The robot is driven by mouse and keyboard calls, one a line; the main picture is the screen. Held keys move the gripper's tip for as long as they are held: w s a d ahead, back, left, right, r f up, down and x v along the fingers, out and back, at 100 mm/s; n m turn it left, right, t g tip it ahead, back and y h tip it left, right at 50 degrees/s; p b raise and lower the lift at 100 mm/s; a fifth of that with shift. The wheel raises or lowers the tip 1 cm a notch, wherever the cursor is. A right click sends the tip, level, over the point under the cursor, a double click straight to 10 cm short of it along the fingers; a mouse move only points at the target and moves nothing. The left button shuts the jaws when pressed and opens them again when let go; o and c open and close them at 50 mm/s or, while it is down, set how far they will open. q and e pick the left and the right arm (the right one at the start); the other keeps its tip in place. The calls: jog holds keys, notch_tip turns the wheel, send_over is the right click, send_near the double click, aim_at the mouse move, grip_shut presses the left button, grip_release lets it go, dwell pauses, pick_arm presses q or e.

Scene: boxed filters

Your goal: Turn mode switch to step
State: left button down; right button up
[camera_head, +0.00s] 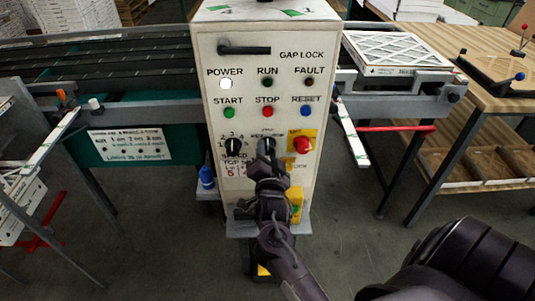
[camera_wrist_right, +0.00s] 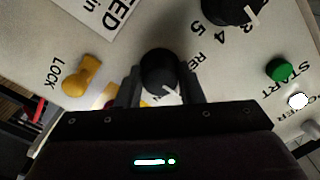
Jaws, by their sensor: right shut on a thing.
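The control panel (camera_head: 247,75) is a cream upright box with labelled lights and buttons. The mode switch (camera_wrist_right: 158,66) is a round black knob with a white pointer mark, seen in the right wrist view. My right gripper (camera_wrist_right: 160,88) is shut on it, one finger on each side. In the head view the same gripper (camera_head: 267,147) reaches the panel from below and covers most of the switch and its labels, so I cannot read its setting. My left gripper is not in view.
The speed knob (camera_head: 233,146) is left of the mode switch, and a red button on a yellow plate (camera_head: 302,144) is right of it. A yellow lock (camera_head: 295,200) and a blue item (camera_head: 206,177) sit lower down. Conveyors flank the panel.

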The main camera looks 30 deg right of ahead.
dwell(0.3)
jog(key=o, duration=1)
